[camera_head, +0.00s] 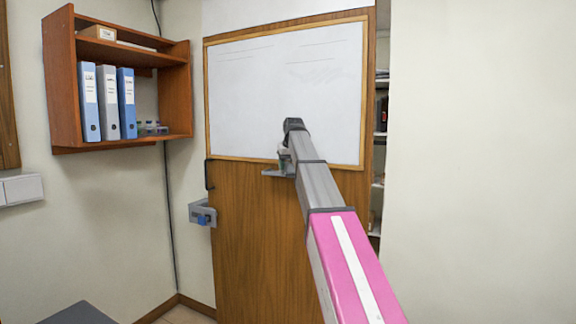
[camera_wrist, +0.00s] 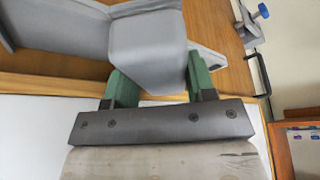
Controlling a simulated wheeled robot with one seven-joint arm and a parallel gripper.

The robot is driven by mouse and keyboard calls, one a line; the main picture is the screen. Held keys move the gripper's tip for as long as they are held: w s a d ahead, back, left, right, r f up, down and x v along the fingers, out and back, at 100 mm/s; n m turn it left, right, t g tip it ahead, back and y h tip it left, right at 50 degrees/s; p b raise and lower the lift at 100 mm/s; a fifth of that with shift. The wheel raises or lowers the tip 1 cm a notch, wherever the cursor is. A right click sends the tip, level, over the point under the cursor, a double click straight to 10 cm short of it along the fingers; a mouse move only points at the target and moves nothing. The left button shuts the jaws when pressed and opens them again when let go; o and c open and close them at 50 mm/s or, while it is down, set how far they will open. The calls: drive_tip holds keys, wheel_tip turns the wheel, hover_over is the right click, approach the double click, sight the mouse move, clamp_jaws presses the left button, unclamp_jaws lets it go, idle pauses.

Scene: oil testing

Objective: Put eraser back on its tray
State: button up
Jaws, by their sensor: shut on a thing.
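My gripper (camera_wrist: 152,85) has green fingers on either side of a grey block, which looks like the eraser (camera_wrist: 148,50), and is shut on it. In the head view my gripper (camera_head: 285,158) is at the lower edge of the whiteboard (camera_head: 250,90), small and partly hidden by my arm. A small grey tray (camera_head: 272,173) juts from the wooden door just below the board. In the wrist view a grey tray edge (camera_wrist: 208,62) shows beside and behind the eraser. I cannot tell whether the eraser touches the tray.
The wooden door (camera_head: 245,240) carries the board, a dark handle (camera_head: 208,174) and a grey lock box with a blue part (camera_head: 203,215). A wall shelf (camera_head: 120,145) with binders hangs at left. Open shelving (camera_head: 380,140) shows behind the door's right edge.

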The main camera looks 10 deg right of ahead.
drive_tip(key=o, duration=0.9)
drive_tip(key=shift+o, duration=0.2)
drive_tip(key=shift+r, duration=0.25)
drive_tip(key=v, duration=1.1)
drive_tip(key=shift+s+r, duration=0.15)
drive_tip(key=shift+r, duration=0.25)
drive_tip(key=shift+s, duration=0.15)
